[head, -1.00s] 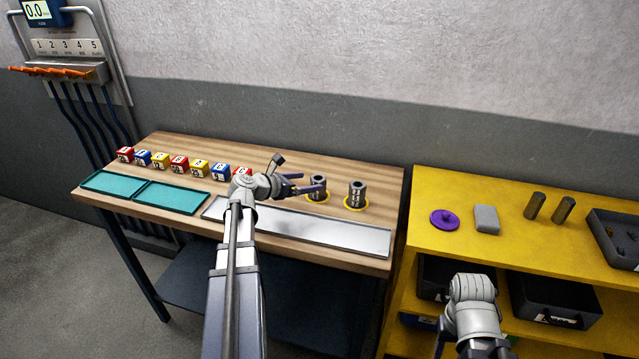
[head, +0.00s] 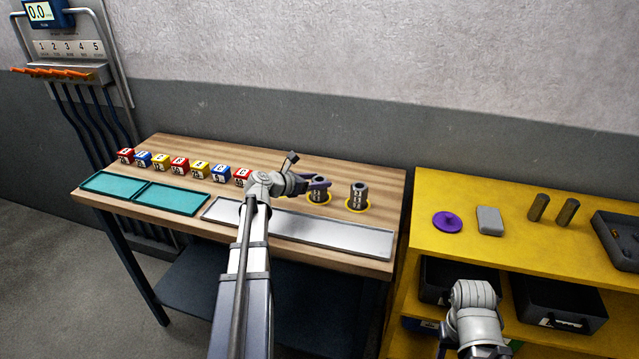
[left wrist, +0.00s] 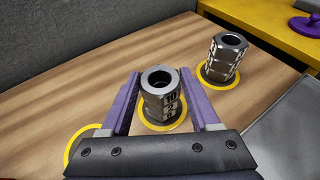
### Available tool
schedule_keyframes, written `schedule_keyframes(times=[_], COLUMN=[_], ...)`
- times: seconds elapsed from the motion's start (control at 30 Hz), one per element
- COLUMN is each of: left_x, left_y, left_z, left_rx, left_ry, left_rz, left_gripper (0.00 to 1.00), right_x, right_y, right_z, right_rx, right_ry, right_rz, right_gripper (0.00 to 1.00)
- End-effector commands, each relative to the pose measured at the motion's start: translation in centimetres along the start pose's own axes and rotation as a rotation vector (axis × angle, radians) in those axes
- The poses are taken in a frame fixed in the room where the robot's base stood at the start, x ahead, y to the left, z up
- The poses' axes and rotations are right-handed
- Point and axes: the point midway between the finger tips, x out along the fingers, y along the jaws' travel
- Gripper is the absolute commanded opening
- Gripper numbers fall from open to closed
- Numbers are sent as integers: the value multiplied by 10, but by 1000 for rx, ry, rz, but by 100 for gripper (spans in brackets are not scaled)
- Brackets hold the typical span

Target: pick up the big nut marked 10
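The nut marked 10 (left wrist: 163,97) is a dark grey metal nut at the top of a stack in the left wrist view. A part marked 2 sits under it, on a yellow ring. In the head view this stack (head: 319,198) is partly behind my left gripper (head: 317,182). In the left wrist view the purple fingers of my left gripper (left wrist: 160,76) stand on either side of the nut, apart, with narrow gaps visible. My right arm shows at the lower right of the head view; its gripper is out of frame.
A second stack of nuts (head: 358,196) stands on a yellow ring to the right. A shallow metal tray (head: 345,237) lies in front, and two teal trays (head: 170,196) at the left. Several numbered cubes (head: 200,169) stand in a row. A yellow shelf (head: 510,260) is at the right.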

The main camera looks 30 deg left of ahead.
Motion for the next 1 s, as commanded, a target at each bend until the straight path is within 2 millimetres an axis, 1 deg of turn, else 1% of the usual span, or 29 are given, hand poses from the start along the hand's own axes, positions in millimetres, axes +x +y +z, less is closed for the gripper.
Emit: schedule_keyframes(times=[0.03, 0.07, 0.5, 0.53, 0.87, 1.0], left_x=[0, 0, 0, 0, 0, -2], left_y=[0, 0, 0, 0, 0, 0], left_z=[0, 0, 0, 0, 0, 4], left_rx=[0, 0, 0, 0, 0, 0], left_ry=[0, 0, 0, 0, 0, 0], left_rz=[0, 0, 0, 0, 0, 0], left_gripper=[55, 52, 2, 0, 0, 0], right_x=[0, 0, 0, 0, 0, -4], right_y=[0, 0, 0, 0, 0, 0], right_z=[0, 0, 0, 0, 0, 0], right_rx=[0, 0, 0, 0, 0, 0], right_ry=[0, 0, 0, 0, 0, 0], right_rz=[0, 0, 0, 0, 0, 0], right_gripper=[50, 50, 50, 50, 50, 50])
